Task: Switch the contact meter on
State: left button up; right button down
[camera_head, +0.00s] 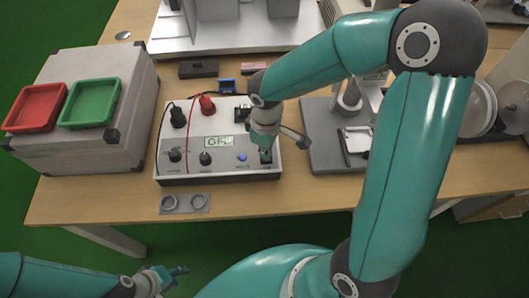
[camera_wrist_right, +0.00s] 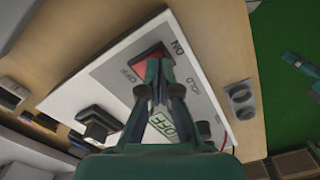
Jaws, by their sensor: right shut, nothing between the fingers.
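The contact meter (camera_head: 217,172) is a grey-white box on the wooden table, with knobs, a blue button and a display (camera_head: 219,141) reading OFF. Its red power switch (camera_wrist_right: 148,54) shows in the wrist view between the ON and OFF labels. My right gripper (camera_head: 265,150) is shut and empty, pointing down over the switch at the meter's front right corner. In the wrist view its fingertips (camera_wrist_right: 154,68) overlap the switch and hide part of it; I cannot tell whether they touch. My left gripper (camera_head: 174,272) is low at left, off the table; its opening is unclear.
A grey case (camera_head: 85,140) with a red tray (camera_head: 34,107) and a green tray (camera_head: 90,102) stands left of the meter. A plate with two rings (camera_head: 185,203) lies in front. A grey stand (camera_head: 325,140) is to the right.

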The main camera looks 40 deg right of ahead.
jog(key=shift+f+b, duration=0.55)
jog(key=shift+f, duration=0.1)
jog(key=shift+r, duration=0.2)
jog(key=shift+r+p, duration=2.8)
jog(key=shift+r, duration=0.65)
jog(key=shift+f, duration=0.1)
